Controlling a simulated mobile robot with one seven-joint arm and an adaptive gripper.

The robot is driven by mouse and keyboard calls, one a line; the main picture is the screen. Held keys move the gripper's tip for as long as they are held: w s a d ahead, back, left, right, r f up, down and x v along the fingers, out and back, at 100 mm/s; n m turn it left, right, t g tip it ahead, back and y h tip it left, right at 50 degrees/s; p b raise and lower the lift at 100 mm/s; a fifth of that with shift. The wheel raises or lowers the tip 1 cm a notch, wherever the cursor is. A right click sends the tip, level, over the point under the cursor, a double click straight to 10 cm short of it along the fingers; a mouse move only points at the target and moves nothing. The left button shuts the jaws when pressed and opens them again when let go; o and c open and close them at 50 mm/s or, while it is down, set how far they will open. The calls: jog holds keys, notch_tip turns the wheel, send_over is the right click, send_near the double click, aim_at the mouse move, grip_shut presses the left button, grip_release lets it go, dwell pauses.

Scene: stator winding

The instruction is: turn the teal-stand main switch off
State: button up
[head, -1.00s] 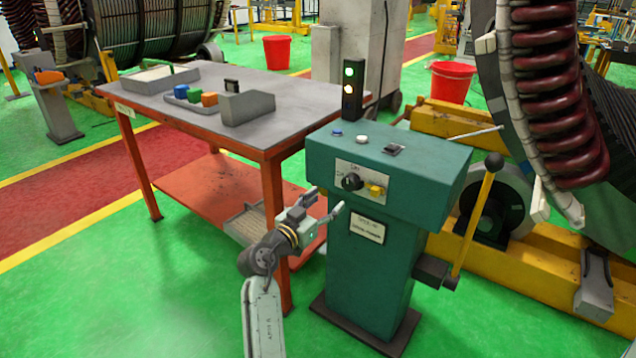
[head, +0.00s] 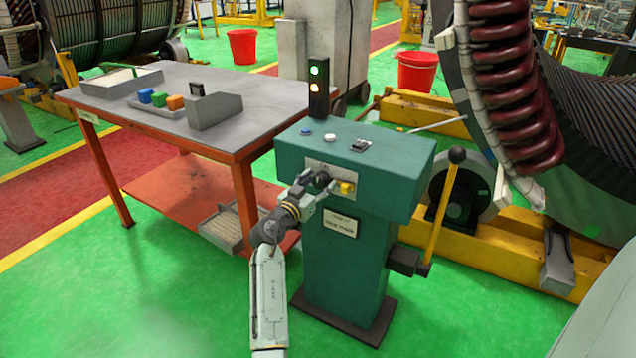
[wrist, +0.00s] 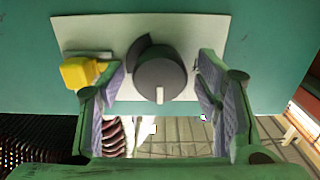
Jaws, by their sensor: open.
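The teal stand (head: 347,255) stands upright in the middle of the head view. Its front carries a pale plate with the dark round main switch (head: 321,180) and a yellow part (head: 346,188) to its right. In the wrist view the dark switch knob (wrist: 160,78) with a white mark lies between my fingers, and the yellow part (wrist: 82,72) is left of them. My gripper (head: 309,192) is open in front of the plate, its fingers (wrist: 163,100) on either side of the knob with gaps.
An orange-framed table (head: 160,105) with coloured blocks and a grey box stands to the left. A yellow lever (head: 444,205) with a black knob is at the stand's right side. A large coil machine (head: 515,100) fills the right. Green floor is free in front.

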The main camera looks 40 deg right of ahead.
jog(key=c, duration=1.2)
jog(key=shift+o, duration=0.2)
jog(key=shift+n, duration=0.3)
jog(key=n+b, duration=0.1)
jog(key=n, duration=0.2)
jog(key=shift+n+b, duration=0.3)
jog(key=shift+n, duration=0.1)
jog(key=n, duration=0.4)
jog(key=n+p, duration=0.1)
jog(key=n, duration=0.4)
jog(key=shift+r+p, duration=0.1)
jog(key=shift+p, duration=0.25)
jog(key=shift+n+p, duration=0.95)
jog(key=shift+n, duration=1.25)
